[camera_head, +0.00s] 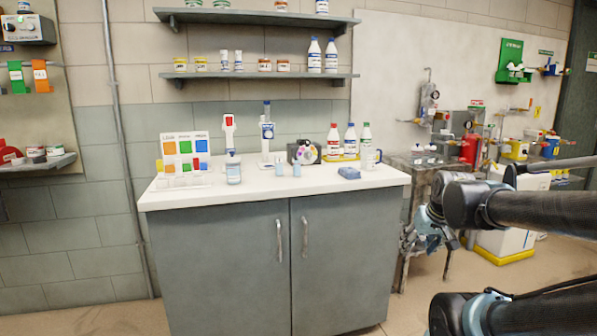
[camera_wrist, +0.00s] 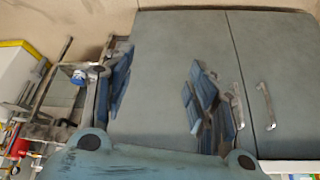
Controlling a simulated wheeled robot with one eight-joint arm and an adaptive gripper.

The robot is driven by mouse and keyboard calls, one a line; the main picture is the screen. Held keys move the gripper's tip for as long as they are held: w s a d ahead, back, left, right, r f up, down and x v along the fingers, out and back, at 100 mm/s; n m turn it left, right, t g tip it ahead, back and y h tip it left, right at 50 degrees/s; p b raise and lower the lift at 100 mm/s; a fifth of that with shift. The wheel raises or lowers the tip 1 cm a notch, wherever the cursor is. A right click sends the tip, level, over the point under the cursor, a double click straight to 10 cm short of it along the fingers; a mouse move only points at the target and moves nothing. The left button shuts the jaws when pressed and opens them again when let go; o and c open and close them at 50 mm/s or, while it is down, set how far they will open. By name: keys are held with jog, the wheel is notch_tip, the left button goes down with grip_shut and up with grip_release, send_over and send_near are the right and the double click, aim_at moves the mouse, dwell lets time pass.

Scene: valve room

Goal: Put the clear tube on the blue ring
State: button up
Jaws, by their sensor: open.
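A colour card (camera_head: 185,148) with red, green, orange and blue squares stands at the left end of the white counter (camera_head: 270,187). A low row of small pale and coloured pieces (camera_head: 181,181) sits in front of it. They are too small to tell which is the clear tube, and I cannot make out a blue ring. My gripper (camera_wrist: 158,85) is open and empty, its two fingers apart in front of the grey cabinet doors in the wrist view. In the head view, my gripper (camera_head: 422,240) hangs right of the cabinet, below the counter top and far from the card.
Shelves (camera_head: 262,75) hang above. A cluttered metal table (camera_head: 432,163) stands at the right, close to my arm. The floor in front is clear.

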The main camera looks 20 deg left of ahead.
jog(key=w+a+r+n+t+y, duration=0.2)
jog(key=w+a+r, duration=0.2)
jog(key=w+a, duration=0.25)
jog(key=w+a+r+n+t+y, duration=0.1)
jog(key=w+a+r+y, duration=0.1)
jog(key=w+a+r, duration=0.4)
jog(key=n+t+y, duration=0.3)
jog(key=y, duration=0.2)
send_near(299, 158)
jog(key=shift+x, duration=5.95)
jog(key=shift+r, duration=0.1)
grip_shut()
jog(key=shift+r, duration=0.15)
